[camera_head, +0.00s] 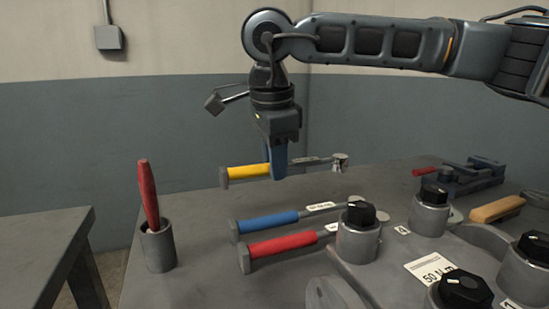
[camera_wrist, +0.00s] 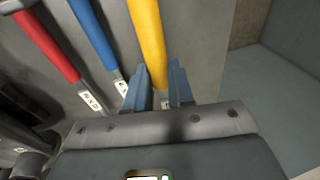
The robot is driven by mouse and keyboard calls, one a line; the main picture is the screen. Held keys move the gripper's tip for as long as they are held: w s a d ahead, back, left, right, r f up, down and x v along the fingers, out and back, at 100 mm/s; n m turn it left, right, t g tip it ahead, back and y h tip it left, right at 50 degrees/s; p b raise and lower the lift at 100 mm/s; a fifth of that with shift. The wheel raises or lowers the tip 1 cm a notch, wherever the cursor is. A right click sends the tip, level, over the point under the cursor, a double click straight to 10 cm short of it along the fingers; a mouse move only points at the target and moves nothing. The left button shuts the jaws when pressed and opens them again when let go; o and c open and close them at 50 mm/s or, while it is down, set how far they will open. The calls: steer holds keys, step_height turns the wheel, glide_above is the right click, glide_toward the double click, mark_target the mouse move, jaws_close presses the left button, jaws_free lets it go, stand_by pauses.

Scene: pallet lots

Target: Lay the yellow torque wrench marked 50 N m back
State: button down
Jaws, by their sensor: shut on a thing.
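The yellow-handled torque wrench (camera_head: 248,171) lies level in my gripper (camera_head: 278,170), its steel shaft reaching right to a head near the table's back. The fingers are closed around it just right of the yellow grip. In the wrist view the yellow handle (camera_wrist: 148,35) runs up from between the fingers (camera_wrist: 160,85) and looks nearer than the other wrenches. I cannot tell its exact height above the table. Its marking is not readable. A blue wrench (camera_head: 268,221) and a red wrench (camera_head: 284,244) lie parallel on the table in front of it.
A card reading 50 N m (camera_head: 432,268) lies among black-knobbed cylinders (camera_head: 358,238) on a grey fixture at right. A cup (camera_head: 157,248) with a red-handled tool stands at left. A blue vise-like device (camera_head: 470,176) and a wooden handle (camera_head: 497,209) are at back right.

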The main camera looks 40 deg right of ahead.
steer(key=shift+s+a+b+x, duration=0.15)
steer(key=shift+b+x, duration=0.25)
steer(key=shift+x, duration=0.45)
steer(key=shift+s+a+b+x, duration=0.15)
steer(key=shift+b+x, duration=0.3)
steer(key=shift+x, duration=0.4)
steer(key=shift+s+a+b+x, duration=0.15)
steer(key=shift+b+x, duration=0.25)
steer(key=shift+x, duration=0.5)
steer(key=shift+f+b, duration=0.5)
steer(key=shift+f, duration=0.2)
steer(key=c, duration=0.9)
jaws_free()
steer(key=p+v, duration=0.1)
steer(key=v, duration=0.6)
steer(key=shift+r+p, duration=0.35)
steer(key=shift+r, duration=0.1)
